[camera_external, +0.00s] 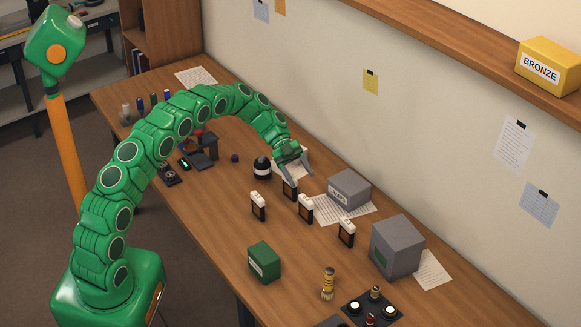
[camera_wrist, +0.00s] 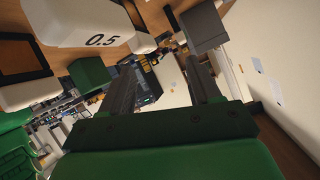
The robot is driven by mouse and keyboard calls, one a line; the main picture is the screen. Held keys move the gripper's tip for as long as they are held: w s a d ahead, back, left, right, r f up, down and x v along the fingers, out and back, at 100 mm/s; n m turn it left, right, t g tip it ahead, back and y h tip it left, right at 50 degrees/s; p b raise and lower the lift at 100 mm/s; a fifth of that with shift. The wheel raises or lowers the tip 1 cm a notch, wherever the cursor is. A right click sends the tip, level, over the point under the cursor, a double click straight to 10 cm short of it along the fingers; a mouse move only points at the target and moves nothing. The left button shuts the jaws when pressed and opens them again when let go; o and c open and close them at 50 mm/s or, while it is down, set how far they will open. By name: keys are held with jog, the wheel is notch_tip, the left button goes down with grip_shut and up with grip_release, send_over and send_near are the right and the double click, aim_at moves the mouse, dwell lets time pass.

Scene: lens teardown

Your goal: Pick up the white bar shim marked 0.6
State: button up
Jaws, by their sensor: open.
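Several white bar shims in dark upright holders stand mid-table in the external view: one at the left (camera_external: 258,198), one in the middle (camera_external: 306,202), one at the right (camera_external: 347,224), and one at the back mostly hidden by my gripper (camera_external: 297,176). Their marks are too small to read there. My gripper is open, low at the back holder. In the wrist view a large white shim marked 0.5 (camera_wrist: 75,22) is close, left of my open fingers (camera_wrist: 160,68). Another white shim (camera_wrist: 30,92) is at the left edge, its mark unseen. No 0.6 mark is readable.
A grey labelled box (camera_external: 349,189) lies on papers behind the shims. A larger grey box (camera_external: 397,246) stands at the right, a green box (camera_external: 264,262) in front. A brass-coloured cylinder (camera_external: 328,284) and a black tray (camera_external: 355,305) are nearby. A black domed object (camera_external: 262,168) stands left of my gripper.

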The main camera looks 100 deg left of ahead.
aim_at(304, 198)
jog(key=shift+g+h, duration=0.3)
jog(key=shift+w+d+f, duration=0.4)
jog(key=shift+d+f, duration=0.3)
jog(key=shift+d, duration=0.25)
jog(key=shift+w+d+f, duration=0.45)
jog(key=shift+d+f, duration=0.3)
jog(key=shift+d, duration=0.15)
jog(key=shift+w+d+f, duration=0.4)
jog(key=shift+d+f, duration=0.3)
jog(key=shift+d, duration=0.25)
grip_shut()
